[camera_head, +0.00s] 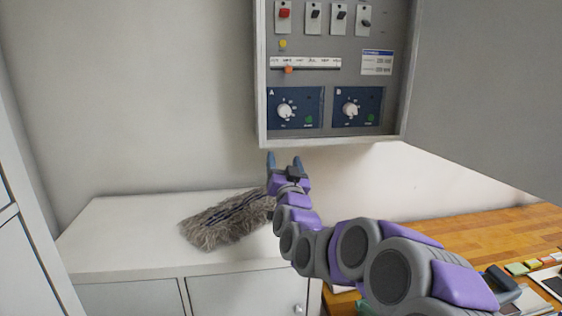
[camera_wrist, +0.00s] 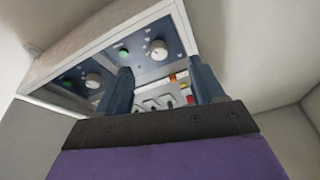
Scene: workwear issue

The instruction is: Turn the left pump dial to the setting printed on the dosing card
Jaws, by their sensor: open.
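The left pump dial (camera_head: 285,111) is a white knob on blue panel A, at the lower left of the grey wall cabinet; it also shows in the wrist view (camera_wrist: 158,49). The right dial (camera_head: 350,109) is a similar knob on panel B, seen in the wrist view too (camera_wrist: 94,81). The dosing card (camera_head: 377,62) is a small white label with a blue header above panel B; its print is too small to read. My gripper (camera_head: 284,157) is open and empty, just below the cabinet's lower edge under panel A. Its fingers (camera_wrist: 161,66) touch neither dial.
Above the dials are a slider with an orange knob (camera_head: 289,69), a yellow button (camera_head: 283,44), a red switch (camera_head: 284,14) and several black switches. The open cabinet door (camera_head: 490,85) fills the right. A grey fluffy duster (camera_head: 228,220) lies on the white cupboard below.

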